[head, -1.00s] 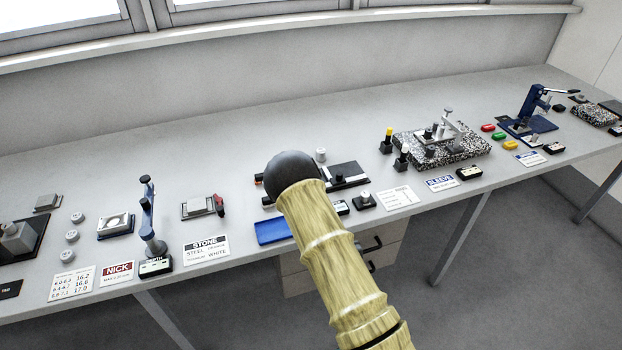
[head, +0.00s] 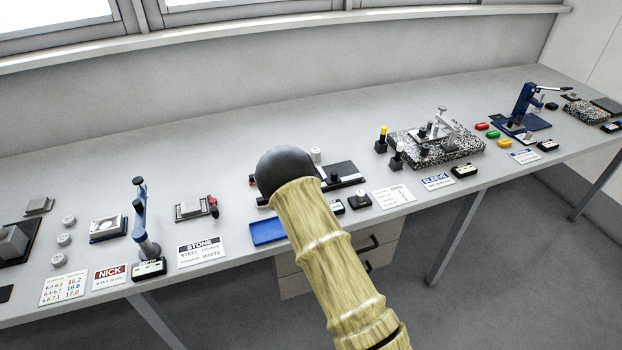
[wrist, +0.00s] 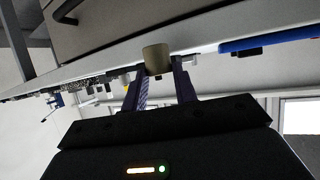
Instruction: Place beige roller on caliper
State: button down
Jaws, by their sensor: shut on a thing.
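In the wrist view my gripper (wrist: 158,68) is shut on a short beige roller (wrist: 157,56), held between the two dark fingertips. In the head view my own arm hides the gripper and the roller. A flat dark device (head: 343,174), perhaps the caliper, lies on the bench partly behind my arm; I cannot tell for certain. A small pale cylinder (head: 316,155) stands just behind it. The wrist view is turned over and shows the bench edge close to the roller; whether the roller touches anything is unclear.
A blue tray (head: 267,231) lies at the bench's front edge, left of my arm. A blue stand (head: 144,220) rises further left. Black posts (head: 381,140) and a speckled plate (head: 466,148) with a fixture stand right. The back strip of the bench is clear.

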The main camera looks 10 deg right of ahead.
notch_tip(320, 180, up, 12)
jog(key=a+m+g+h, duration=0.1)
jog(key=m+g+h, duration=0.6)
jog(key=m+h, duration=0.3)
jog(key=shift+a+m+g, duration=0.25)
jog(key=shift+m+g, duration=0.15)
jog(key=shift+m, duration=0.7)
